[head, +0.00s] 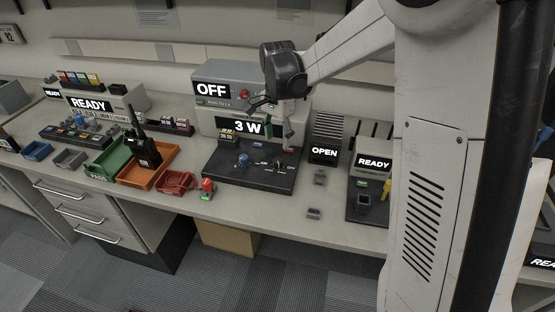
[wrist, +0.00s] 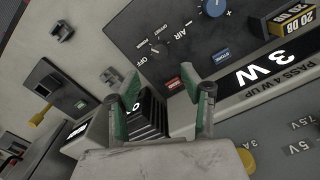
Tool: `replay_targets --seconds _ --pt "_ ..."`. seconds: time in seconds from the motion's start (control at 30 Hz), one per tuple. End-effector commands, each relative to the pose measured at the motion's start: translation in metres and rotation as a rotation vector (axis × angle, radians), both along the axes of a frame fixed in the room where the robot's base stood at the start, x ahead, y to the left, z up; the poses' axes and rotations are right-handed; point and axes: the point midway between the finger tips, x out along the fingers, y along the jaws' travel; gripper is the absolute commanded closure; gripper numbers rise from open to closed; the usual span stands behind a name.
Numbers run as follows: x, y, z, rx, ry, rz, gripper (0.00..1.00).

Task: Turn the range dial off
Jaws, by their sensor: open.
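A dark bench panel (head: 225,172) sits in the middle of the bench, in front of a grey instrument reading "3 W". It carries a blue knob (head: 243,160) and, to its right, a small black dial (head: 279,165) with printed positions. The blue knob (wrist: 214,7) is at the top edge there. My gripper (head: 271,116) is open and empty, above the back of the panel. Its green-padded fingers (wrist: 160,80) are apart, not touching the dial.
A box with an OFF display (head: 211,90) stands behind the panel. A vent unit marked OPEN (head: 323,153) and a READY station (head: 374,162) are to the right. An orange tray (head: 130,177) with a radio (head: 142,150) and a red bin (head: 175,183) are to the left.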

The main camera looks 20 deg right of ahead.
Motion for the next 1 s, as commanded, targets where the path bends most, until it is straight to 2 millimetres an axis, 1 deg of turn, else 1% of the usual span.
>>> replay_targets --seconds 0.03,0.3,0.4,0.5,0.67,0.93,0.97,1.0 --pt "0.0 0.0 -0.012 0.0 0.0 0.0 0.58" --pt "0.0 0.0 -0.06 0.0 0.0 0.001 0.58" --pt "0.0 0.0 -0.073 0.0 0.0 0.001 0.58" --pt "0.0 0.0 -0.083 0.0 0.0 0.001 0.58" --pt "0.0 0.0 -0.091 0.0 0.0 0.001 0.58" --pt "0.0 0.0 -0.091 0.0 0.0 0.001 0.58" --pt "0.0 0.0 -0.091 0.0 0.0 0.001 0.6" --pt "0.0 0.0 -0.091 0.0 0.0 0.001 0.66"
